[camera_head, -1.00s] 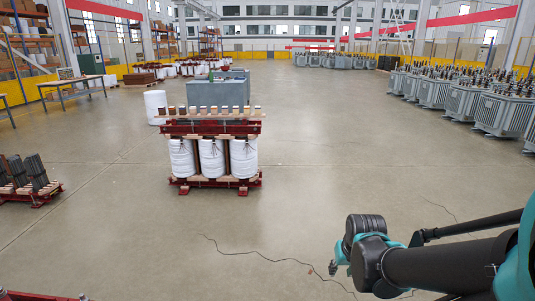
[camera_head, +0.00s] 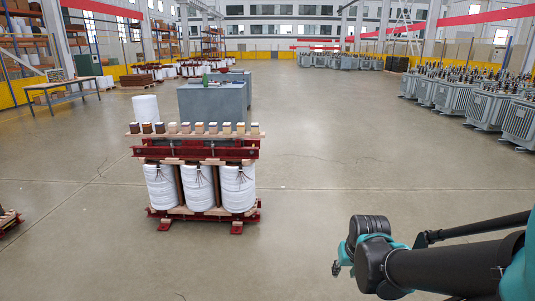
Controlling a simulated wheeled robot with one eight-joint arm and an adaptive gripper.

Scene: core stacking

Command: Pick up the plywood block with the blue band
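A row of several small blocks (camera_head: 199,128) stands on a light board on top of a red-framed transformer core (camera_head: 196,151). The blocks range from dark brown to pale wood. They are too small to tell for certain which one is plywood with a blue band. My gripper (camera_head: 337,269) is at the end of my arm at the lower right, over the floor, well apart from the core and the blocks. Its fingers show only as a small dark shape, so its opening is unclear. Nothing is visibly held.
Three white coils (camera_head: 198,188) fill the core's lower part, on a red base. A grey cabinet (camera_head: 212,106) and a white cylinder (camera_head: 146,108) stand behind it. Grey transformers (camera_head: 490,107) line the right. A pallet edge (camera_head: 8,220) shows at far left. The floor in between is clear.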

